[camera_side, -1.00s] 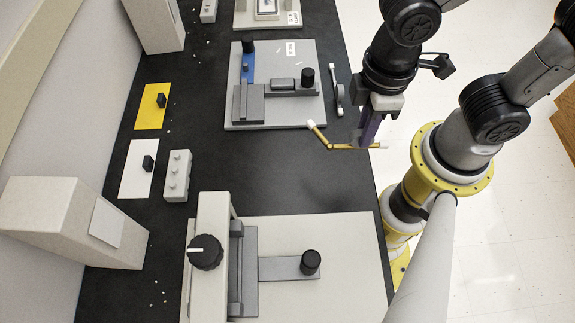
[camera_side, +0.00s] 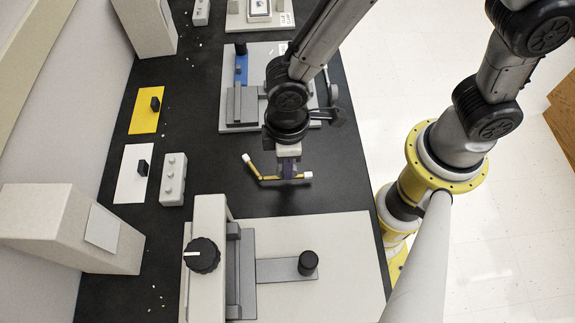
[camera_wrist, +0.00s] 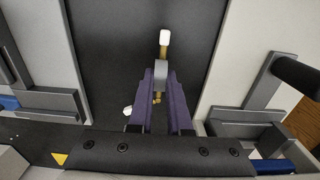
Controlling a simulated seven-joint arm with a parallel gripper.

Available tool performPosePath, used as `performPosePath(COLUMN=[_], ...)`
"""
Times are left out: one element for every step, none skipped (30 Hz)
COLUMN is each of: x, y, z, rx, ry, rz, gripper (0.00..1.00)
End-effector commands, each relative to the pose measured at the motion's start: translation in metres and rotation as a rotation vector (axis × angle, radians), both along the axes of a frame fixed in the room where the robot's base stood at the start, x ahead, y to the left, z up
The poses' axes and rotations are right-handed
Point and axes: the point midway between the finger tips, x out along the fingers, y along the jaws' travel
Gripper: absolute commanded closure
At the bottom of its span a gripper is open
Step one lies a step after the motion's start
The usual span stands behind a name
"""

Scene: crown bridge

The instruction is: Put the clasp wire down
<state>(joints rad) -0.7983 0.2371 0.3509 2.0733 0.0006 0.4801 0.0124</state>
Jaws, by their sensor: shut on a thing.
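The clasp wire (camera_side: 267,178) is a bent gold-coloured piece with white ends. In the side view it sits in the middle of the picture, over the black bench between two grey fixtures. My gripper (camera_side: 288,176) points down and is shut on the wire near its right part. In the wrist view the purple fingers of my gripper (camera_wrist: 160,95) close on the wire (camera_wrist: 163,52), with one white end past the fingertips. The fingers hide part of the wire. I cannot tell whether the wire touches the bench.
A fixture plate (camera_side: 345,240) with a black-knobbed slide lies in front. Another plate (camera_side: 228,115) with a blue part lies behind, partly hidden by my arm. A yellow card (camera_side: 143,122), a white card (camera_side: 128,188) and a grey studded block (camera_side: 173,190) are left. Black bench (camera_side: 200,80) shows between.

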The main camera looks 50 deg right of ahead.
Motion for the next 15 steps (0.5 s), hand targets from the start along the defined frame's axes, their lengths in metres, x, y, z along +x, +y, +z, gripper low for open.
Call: performPosePath(x=[0.000,0.000,0.000,0.000,0.000,0.000,0.000,0.000,0.000,0.000,0.000,0.000,0.000,0.000,0.000], y=[0.000,0.000,0.000,0.000,0.000,0.000,0.000,0.000,0.000,0.000,0.000,0.000,0.000,0.000,0.000], z=[-0.008,-0.011,-0.014,-0.016,-0.017,-0.018,-0.018,-0.018,-0.017,-0.017,-0.017,-0.017,-0.018,-0.018,-0.020], rx=[-0.002,-0.002,-0.001,0.000,0.000,0.000,0.000,0.001,0.001,0.001,0.001,0.001,0.000,0.000,0.000], ry=[0.002,0.002,0.001,0.000,0.000,0.000,0.000,-0.001,-0.001,-0.001,-0.001,-0.001,0.000,0.000,0.000], rz=[0.000,0.000,0.000,0.000,0.000,0.000,0.000,0.000,0.000,0.000,0.000,0.000,0.000,0.000,0.000], gripper=[1.00,1.00,1.00,1.00,1.00,1.00,1.00,1.00,1.00,1.00,1.00,1.00,1.00,1.00,1.00])
